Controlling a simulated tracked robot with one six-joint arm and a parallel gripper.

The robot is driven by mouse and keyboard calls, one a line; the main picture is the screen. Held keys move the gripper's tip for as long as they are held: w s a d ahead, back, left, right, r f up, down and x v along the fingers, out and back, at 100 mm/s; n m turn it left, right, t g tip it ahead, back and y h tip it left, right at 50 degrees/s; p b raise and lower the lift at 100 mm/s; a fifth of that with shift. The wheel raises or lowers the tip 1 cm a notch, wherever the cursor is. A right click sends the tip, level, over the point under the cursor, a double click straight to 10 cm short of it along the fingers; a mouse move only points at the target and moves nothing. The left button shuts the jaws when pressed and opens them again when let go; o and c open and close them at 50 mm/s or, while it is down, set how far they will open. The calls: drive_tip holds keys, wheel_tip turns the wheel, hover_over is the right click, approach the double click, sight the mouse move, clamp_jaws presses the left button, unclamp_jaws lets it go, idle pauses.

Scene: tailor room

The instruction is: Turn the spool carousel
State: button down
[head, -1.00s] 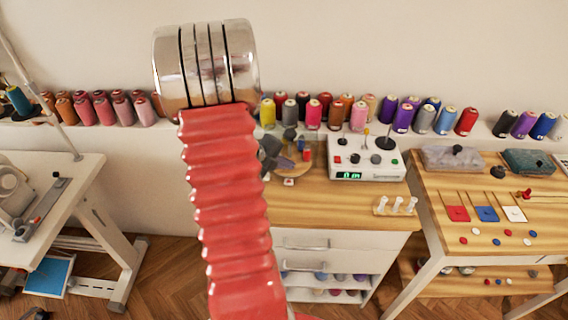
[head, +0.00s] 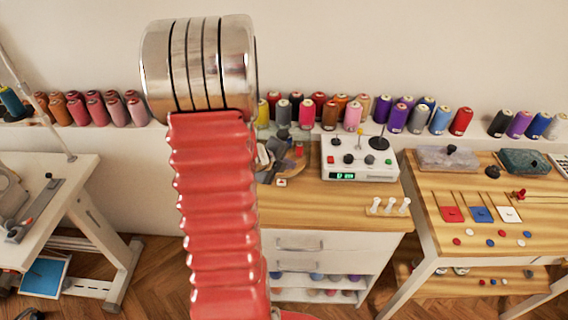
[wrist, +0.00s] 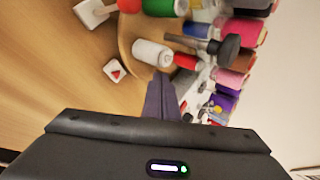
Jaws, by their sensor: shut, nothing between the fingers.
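The spool carousel is a round wooden disc (wrist: 124,38) at the top of the wrist view. It carries a white spool (wrist: 150,53), a red spool (wrist: 185,61), a green spool (wrist: 158,7) and a blue spool (wrist: 195,29). A dark, round-ended handle (wrist: 225,46) sticks out among them. My gripper (wrist: 161,80) is shut and empty, its fingertips close to the white and red spools; I cannot tell whether they touch. In the head view the carousel (head: 293,166) is partly hidden behind my red arm and gripper (head: 272,152).
A white block with a red triangle (wrist: 115,70) lies beside the disc. A white control box (head: 360,158) stands right of the carousel on the wooden-topped cabinet. Thread cones line the wall ledge behind. Bare wood (head: 310,207) lies in front.

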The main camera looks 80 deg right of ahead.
drive_tip(key=shift+s+d, duration=0.4)
drive_tip(key=shift+s, duration=0.45)
drive_tip(key=shift+s+d, duration=0.15)
idle(0.4)
drive_tip(key=a, duration=0.2)
drive_tip(key=w+a, duration=0.1)
drive_tip(key=a, duration=0.1)
drive_tip(key=shift+a, duration=0.1)
drive_tip(key=shift+a+r, duration=0.85)
drive_tip(key=shift+r, duration=0.05)
drive_tip(key=w+a+r, duration=0.1)
drive_tip(key=a+r, duration=0.4)
drive_tip(key=shift+a, duration=0.15)
